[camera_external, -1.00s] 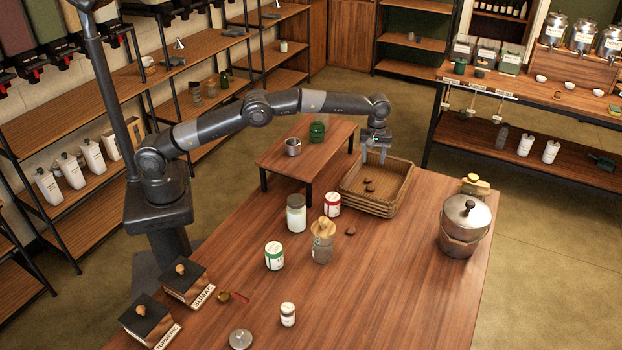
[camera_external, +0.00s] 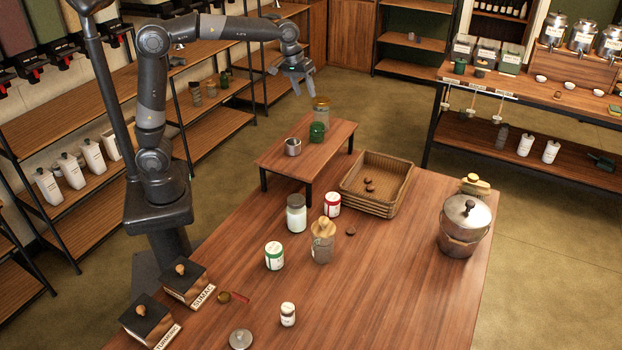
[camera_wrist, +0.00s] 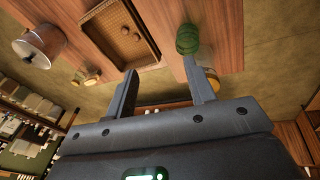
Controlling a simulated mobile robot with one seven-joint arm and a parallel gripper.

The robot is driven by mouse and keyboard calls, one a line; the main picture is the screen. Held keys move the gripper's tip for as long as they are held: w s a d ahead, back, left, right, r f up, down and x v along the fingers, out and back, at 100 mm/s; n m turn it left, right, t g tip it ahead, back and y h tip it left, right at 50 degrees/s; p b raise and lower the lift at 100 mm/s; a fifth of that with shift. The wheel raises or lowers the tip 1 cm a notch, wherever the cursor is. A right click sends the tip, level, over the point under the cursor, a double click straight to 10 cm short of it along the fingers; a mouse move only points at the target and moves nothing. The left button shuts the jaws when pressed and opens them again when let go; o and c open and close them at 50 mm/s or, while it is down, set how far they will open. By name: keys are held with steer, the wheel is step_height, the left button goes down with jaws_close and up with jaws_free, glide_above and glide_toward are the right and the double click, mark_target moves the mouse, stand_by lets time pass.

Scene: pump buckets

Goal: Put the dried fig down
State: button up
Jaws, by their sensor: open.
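My gripper (camera_external: 303,88) is raised above the far side of the small raised shelf, apart from everything. It is open, and in the wrist view (camera_wrist: 165,90) nothing is between its fingers. Two small brown dried figs (camera_external: 369,185) lie in the wicker basket (camera_external: 399,186); they also show as small dark spots in the wrist view (camera_wrist: 124,31). Another small brown piece (camera_external: 350,231) lies on the table in front of the basket; I cannot tell whether it is a fig too.
The small raised shelf (camera_external: 285,163) holds a metal cup (camera_external: 293,147), a green jar (camera_external: 317,132) and a glass jar (camera_external: 321,108) near its far end. Several jars stand left of the basket. A metal bucket (camera_external: 464,227) stands at the right. The table's front right is clear.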

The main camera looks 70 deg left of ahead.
steer(key=s+a+m+t, duration=0.1)
steer(key=s+a+m, duration=0.2)
steer(key=s, duration=1.3)
steer(key=s+a+f+m+t, duration=0.1)
steer(key=s+f, duration=0.6)
steer(key=s, duration=0.7)
steer(key=a+m, duration=0.1)
steer(key=m, duration=0.1)
steer(key=shift+s+m+t+y, duration=0.25)
steer(key=shift+m+t+y, duration=0.05)
steer(key=shift+m+y, duration=0.1)
